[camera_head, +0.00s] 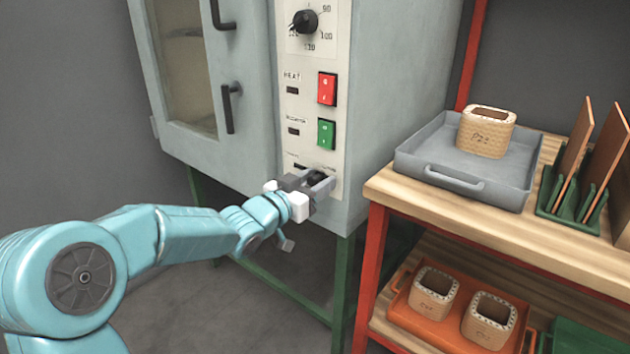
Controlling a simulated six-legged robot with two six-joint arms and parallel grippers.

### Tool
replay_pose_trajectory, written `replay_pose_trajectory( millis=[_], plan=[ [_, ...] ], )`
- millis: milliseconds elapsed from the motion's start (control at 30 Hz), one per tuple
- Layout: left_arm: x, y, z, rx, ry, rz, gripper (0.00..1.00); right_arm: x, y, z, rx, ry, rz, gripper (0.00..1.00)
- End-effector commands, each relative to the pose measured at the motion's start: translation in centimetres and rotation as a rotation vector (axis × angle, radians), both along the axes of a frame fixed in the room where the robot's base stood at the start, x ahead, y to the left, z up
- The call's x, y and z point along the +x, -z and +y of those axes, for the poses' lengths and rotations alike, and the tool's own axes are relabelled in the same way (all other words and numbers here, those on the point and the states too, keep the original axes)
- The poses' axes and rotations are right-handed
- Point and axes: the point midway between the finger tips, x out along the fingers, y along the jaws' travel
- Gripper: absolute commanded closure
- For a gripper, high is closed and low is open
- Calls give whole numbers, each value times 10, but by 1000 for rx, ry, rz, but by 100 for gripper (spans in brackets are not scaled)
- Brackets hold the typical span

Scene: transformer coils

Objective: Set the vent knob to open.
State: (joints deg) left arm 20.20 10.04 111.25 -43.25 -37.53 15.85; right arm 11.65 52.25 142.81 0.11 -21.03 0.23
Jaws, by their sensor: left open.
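The vent knob (313,183) is a small dark shape low on the pale control panel (303,60) of the grey oven. My left gripper (318,181) is at the bottom of this panel, with its open fingers right at the knob and hiding much of it. I cannot tell whether the fingers touch the knob. The knob's pointer and most of its markings are hidden. My right gripper is out of view.
Above are a green switch (326,134), a red switch (327,89) and a dial (305,22). The oven door (195,75) is shut. At right, a wooden shelf (400,192) holds a grey tray (440,183) with one coil (486,132); an orange tray (407,313) with two coils is below.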

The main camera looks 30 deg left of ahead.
Motion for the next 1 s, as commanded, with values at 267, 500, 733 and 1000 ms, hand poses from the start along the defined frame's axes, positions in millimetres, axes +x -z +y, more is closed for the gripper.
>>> replay_pose_trajectory(
  millis=[267, 500, 733, 1000],
  plan=[
    [-5, -2, 2, 0, -5, -2, 51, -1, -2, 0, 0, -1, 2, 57],
    [-54, -4, 8, -1, -9, 0, 51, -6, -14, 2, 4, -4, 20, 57],
    [-115, -3, 13, -1, -9, 1, 51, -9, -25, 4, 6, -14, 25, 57],
    [-157, -1, 16, -2, -6, 1, 51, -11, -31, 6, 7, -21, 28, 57]
  ],
)
